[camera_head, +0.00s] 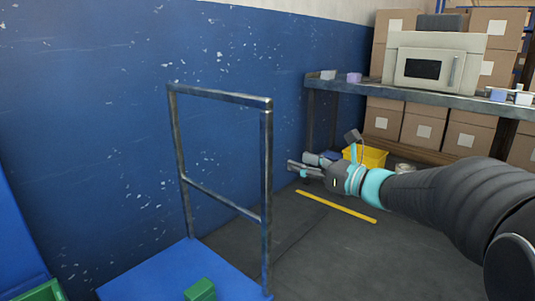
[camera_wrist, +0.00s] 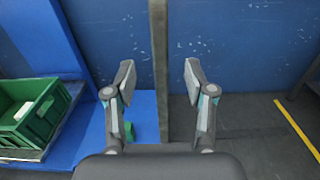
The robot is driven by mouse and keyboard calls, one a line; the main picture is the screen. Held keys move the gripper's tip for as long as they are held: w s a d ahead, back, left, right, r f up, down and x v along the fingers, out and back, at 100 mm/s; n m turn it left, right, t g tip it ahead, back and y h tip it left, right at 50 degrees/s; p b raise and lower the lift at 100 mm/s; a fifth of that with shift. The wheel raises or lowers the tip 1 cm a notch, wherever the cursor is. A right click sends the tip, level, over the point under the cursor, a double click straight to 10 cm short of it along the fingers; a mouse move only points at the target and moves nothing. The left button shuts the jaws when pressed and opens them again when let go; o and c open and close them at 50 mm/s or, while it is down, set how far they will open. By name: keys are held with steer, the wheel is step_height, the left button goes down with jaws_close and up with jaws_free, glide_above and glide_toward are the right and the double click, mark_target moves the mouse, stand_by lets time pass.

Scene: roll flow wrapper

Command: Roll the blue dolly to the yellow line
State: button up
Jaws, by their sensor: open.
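The blue dolly (camera_head: 160,272) stands by the blue wall, with an upright grey metal handle frame (camera_head: 267,150) at its right end. Its blue deck also shows in the wrist view (camera_wrist: 97,135). The yellow line (camera_head: 336,206) lies on the floor to the right of the dolly; part of it is at the right of the wrist view (camera_wrist: 297,127). My gripper (camera_head: 291,168) is open, right of the handle frame at about mid-height. In the wrist view, a dark handle post (camera_wrist: 158,60) appears between the spread fingers (camera_wrist: 158,78), touching neither; its exact depth is unclear.
A green block (camera_head: 200,290) sits on the deck. A green crate (camera_wrist: 32,115) stands left of it. At the back right, a metal table (camera_head: 430,98) carries a white appliance (camera_head: 435,62), near cardboard boxes and a yellow bin (camera_head: 372,157). Floor around the line is clear.

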mark_target(271, 152)
steer(key=x, duration=1.1)
steer(key=shift+w+a, duration=0.2)
steer(key=shift+a, duration=0.1)
jaws_close()
